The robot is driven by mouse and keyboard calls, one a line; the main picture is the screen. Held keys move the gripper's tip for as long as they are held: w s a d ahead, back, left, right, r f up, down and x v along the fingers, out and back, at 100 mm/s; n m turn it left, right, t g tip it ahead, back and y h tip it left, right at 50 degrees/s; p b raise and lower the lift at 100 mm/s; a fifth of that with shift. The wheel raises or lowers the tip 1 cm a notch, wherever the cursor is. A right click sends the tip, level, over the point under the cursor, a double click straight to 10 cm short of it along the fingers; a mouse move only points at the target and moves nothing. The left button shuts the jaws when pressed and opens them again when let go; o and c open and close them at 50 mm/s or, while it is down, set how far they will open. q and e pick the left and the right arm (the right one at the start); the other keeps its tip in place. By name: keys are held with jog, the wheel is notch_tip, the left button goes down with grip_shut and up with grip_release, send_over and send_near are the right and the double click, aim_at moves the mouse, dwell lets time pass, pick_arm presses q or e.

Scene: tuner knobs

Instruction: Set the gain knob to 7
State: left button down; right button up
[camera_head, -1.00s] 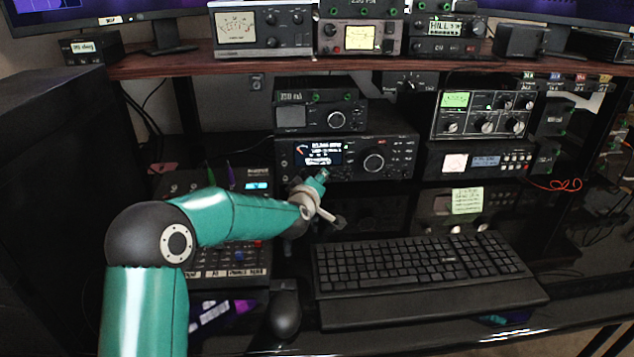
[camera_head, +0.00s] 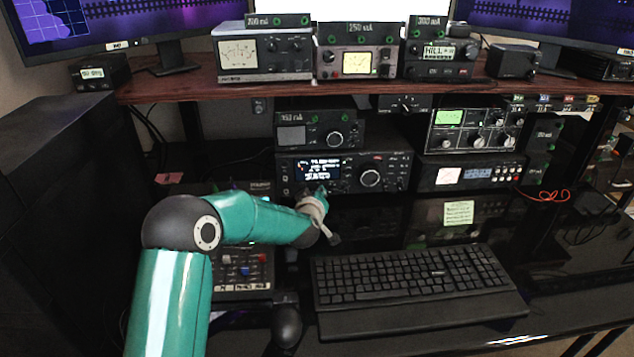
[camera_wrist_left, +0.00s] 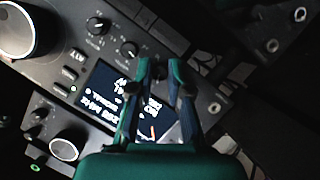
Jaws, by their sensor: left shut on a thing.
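The radio (camera_head: 398,170) with a lit display and a large tuning dial (camera_head: 370,179) stands on the middle shelf. My left gripper (camera_head: 322,192) is at the lower edge of its front panel, below the display. In the left wrist view my left gripper (camera_wrist_left: 160,65) has its two teal fingers around a small knob (camera_wrist_left: 158,73) beside the display (camera_wrist_left: 120,108), shut on it. Two more small knobs (camera_wrist_left: 128,48) sit in line with it. The knob labels are too small to read, so I cannot tell which is the gain knob. My right gripper is not in view.
A keyboard (camera_head: 420,278) lies on the desk in front of the radio, with a mouse (camera_head: 286,327) to its left. A smaller unit (camera_head: 310,136) sits on top of the radio. More equipment stands to the right and on the wooden shelf (camera_head: 190,88) above.

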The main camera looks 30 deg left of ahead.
pick_arm(q)
jog(key=shift+f, duration=0.1)
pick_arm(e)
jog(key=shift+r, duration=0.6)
pick_arm(q)
jog(key=c, duration=1.1)
grip_release()
